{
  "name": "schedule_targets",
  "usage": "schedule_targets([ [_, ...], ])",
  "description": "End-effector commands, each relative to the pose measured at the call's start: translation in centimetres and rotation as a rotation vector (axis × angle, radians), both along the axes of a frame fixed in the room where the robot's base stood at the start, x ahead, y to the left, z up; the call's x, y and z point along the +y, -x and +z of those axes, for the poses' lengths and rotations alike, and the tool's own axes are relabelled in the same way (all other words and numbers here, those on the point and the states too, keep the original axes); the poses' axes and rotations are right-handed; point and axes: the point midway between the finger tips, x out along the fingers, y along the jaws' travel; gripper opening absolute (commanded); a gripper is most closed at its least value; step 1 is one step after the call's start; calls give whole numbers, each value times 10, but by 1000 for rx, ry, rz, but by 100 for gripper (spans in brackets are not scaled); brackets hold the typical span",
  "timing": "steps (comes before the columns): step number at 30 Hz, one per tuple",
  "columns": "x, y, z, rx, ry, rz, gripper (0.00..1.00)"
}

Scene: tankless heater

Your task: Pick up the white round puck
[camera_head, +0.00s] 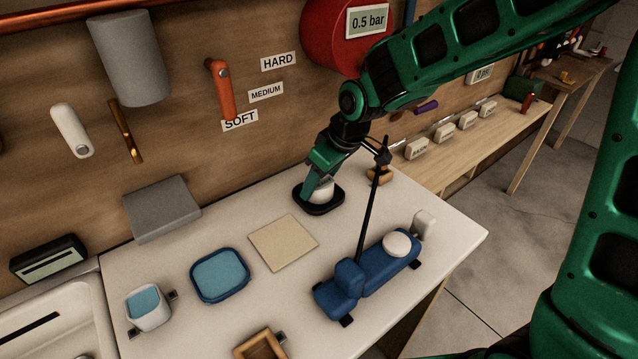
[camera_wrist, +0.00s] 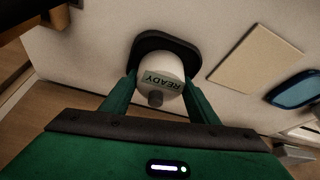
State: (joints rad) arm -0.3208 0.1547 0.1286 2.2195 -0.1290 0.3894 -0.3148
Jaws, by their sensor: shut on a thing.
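A white round puck (camera_head: 397,244) lies on top of the blue block-like device (camera_head: 375,272) at the right front of the table. My gripper (camera_head: 320,187) is away from that puck, farther back on the table. It is shut on a white cylinder (camera_wrist: 163,66) marked READY, with a finger on each side. The cylinder is at a black rounded base (camera_wrist: 190,50), and a dark grey knob shows on its near end. In the head view the fingers partly hide the cylinder; I cannot tell whether it touches the base (camera_head: 300,205).
A beige square pad (camera_head: 283,242) and a blue tray (camera_head: 220,275) lie left of the blue device. A thin dark rod (camera_head: 371,215) rises between my gripper and the puck. A wooden box (camera_head: 260,345) stands at the front edge. The wooden wall is close behind.

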Motion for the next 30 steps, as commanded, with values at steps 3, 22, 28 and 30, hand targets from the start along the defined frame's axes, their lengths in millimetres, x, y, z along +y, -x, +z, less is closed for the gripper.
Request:
schedule_targets([
  [3, 0, -1, 11, -5, -2, -1, 29],
  [22, 93, -2, 93, -3, -1, 3, 29],
  [28, 112, -2, 104, -1, 0, 1, 29],
  [30, 115, -2, 106, -1, 0, 1, 29],
])
